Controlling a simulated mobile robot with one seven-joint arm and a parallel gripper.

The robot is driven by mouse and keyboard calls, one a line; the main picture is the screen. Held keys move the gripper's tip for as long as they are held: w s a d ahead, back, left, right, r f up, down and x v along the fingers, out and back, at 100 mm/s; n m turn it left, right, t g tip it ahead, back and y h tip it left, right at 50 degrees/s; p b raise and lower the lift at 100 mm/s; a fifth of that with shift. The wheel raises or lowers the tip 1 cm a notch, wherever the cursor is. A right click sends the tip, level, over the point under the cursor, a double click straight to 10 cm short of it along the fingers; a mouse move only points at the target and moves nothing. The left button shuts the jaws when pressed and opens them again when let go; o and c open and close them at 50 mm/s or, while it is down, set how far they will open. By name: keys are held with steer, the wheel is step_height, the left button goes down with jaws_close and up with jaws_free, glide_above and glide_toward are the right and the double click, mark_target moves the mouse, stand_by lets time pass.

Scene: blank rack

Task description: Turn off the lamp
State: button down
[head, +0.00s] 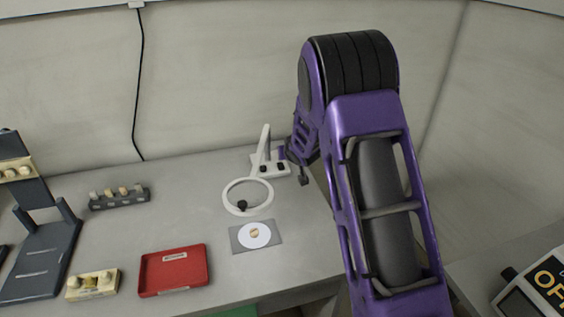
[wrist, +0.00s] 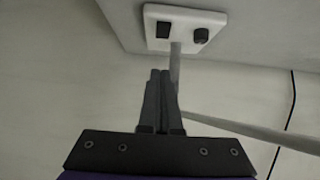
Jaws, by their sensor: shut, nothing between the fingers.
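The lamp is white, with a ring head (head: 248,180), a slanted post and a flat base (head: 256,161) at the back of the table. In the wrist view its base (wrist: 151,40) is at the top, with a black rocker switch (wrist: 163,30) and a round dark knob (wrist: 201,36). My gripper (wrist: 160,73) is shut and empty. Its fingertips appear just below the base in the wrist view, close to the post and apart from the switch. In the head view my arm reaches to the right of the base, and the fingertips are hard to make out. I cannot tell whether the lamp is lit.
A grey plate with a white disc (head: 254,235) lies in front of the ring. A red tray (head: 172,270), a beige box with knobs (head: 92,284), a dark strip with knobs (head: 119,198) and a dark stand (head: 40,250) are farther left. The wall is close behind.

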mark_target(281, 168)
steer(key=f, duration=0.1)
steer(key=w+f, duration=0.1)
steer(key=f, duration=0.1)
steer(key=w+f, duration=0.1)
steer(key=shift+w+a+f, duration=0.25)
steer(key=shift+a+f, duration=0.05)
steer(key=shift+w+f, duration=0.15)
steer(key=shift+f, duration=0.25)
steer(key=shift+r+p, duration=0.1)
steer(key=shift+p, duration=0.5)
steer(key=shift+f+g, duration=0.3)
steer(key=shift+f, duration=0.05)
steer(key=shift+w+r, duration=0.1)
steer(key=shift+w, duration=0.05)
steer(key=shift+w+a+r, duration=0.15)
steer(key=shift+w+r, duration=0.1)
steer(key=shift+w, duration=0.4)
steer(key=shift+r+p, duration=0.1)
steer(key=shift+p, duration=0.2)
